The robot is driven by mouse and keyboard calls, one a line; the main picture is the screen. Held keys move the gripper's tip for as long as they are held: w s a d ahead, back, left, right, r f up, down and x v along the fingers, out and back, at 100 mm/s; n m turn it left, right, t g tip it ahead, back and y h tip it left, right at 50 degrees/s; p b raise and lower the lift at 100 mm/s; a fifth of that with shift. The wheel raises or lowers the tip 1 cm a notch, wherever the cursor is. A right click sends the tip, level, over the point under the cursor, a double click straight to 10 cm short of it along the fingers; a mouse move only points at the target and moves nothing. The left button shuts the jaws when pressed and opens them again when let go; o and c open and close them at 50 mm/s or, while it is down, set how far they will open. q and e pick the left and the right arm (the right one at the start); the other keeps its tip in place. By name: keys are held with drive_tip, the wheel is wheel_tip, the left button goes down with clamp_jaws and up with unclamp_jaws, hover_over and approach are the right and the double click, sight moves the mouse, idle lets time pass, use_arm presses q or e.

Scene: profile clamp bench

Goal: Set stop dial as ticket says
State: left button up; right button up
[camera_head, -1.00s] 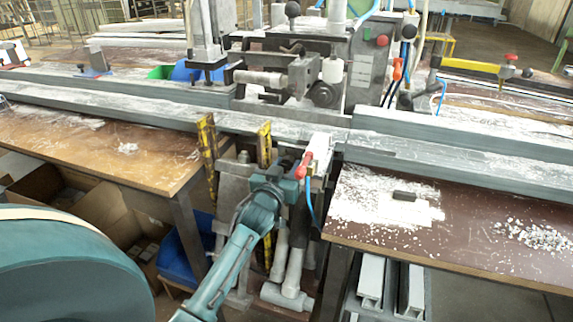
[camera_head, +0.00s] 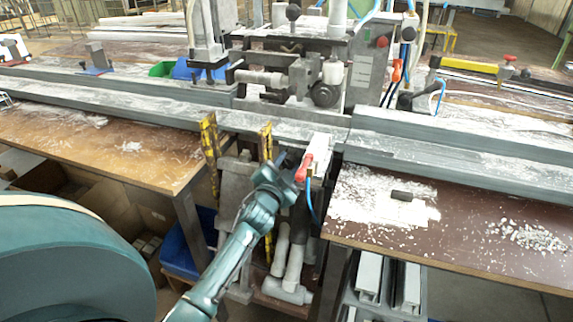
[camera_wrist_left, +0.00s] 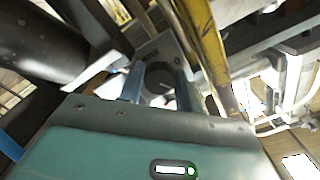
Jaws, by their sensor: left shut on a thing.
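The stop dial (camera_wrist_left: 159,80) is a dark round knob with a thin light mark on its face, in the left wrist view. The two fingers of my left gripper (camera_wrist_left: 160,88) stand on either side of it, shut on it. In the head view my left gripper (camera_head: 288,163) is at the front of the clamp bench, just left of a red-tipped lever (camera_head: 304,167). The gripper hides the dial there. No readable ticket shows, and the dial's scale is too blurred to read. My right gripper is not in view.
Yellow upright bars (camera_head: 211,150) stand close left of my gripper, and a blue hose (camera_head: 312,203) hangs to its right. Grey profile rails (camera_head: 440,155) run across the bench. A small black block (camera_head: 402,196) lies on the right tabletop among shavings.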

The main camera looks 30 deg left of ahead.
use_arm(q)
drive_tip(key=shift+m, duration=0.4)
drive_tip(key=o, duration=0.7)
drive_tip(key=v, duration=1.3)
drive_tip(key=shift+s+f, duration=0.1)
drive_tip(key=shift+s, duration=0.05)
